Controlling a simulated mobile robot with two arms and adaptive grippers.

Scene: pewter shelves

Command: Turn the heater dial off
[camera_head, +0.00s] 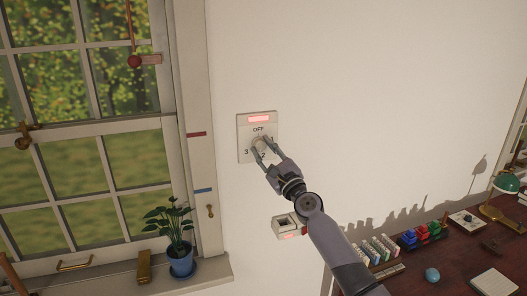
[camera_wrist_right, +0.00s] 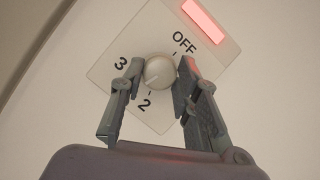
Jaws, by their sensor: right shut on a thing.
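The heater dial (camera_head: 259,142) is a round, pale knob on a square wall plate (camera_head: 243,124) marked OFF, 1, 2 and 3. A red strip lamp (camera_head: 258,119) at the plate's top is lit. The dial also shows in the right wrist view (camera_wrist_right: 159,71), where a faint mark on its face seems to point toward the 2 side, away from OFF. My right gripper (camera_wrist_right: 158,70) has a finger on each side of the dial and is shut on it; it also shows in the head view (camera_head: 261,143). The 1 is hidden behind a finger in the wrist view. My left gripper is not in view.
A small wall box (camera_head: 287,226) sits below the plate, close to my right forearm. A window with a sill is left; a potted plant (camera_head: 178,240) stands there. A desk (camera_head: 455,255) with small items and a green lamp (camera_head: 506,183) is lower right.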

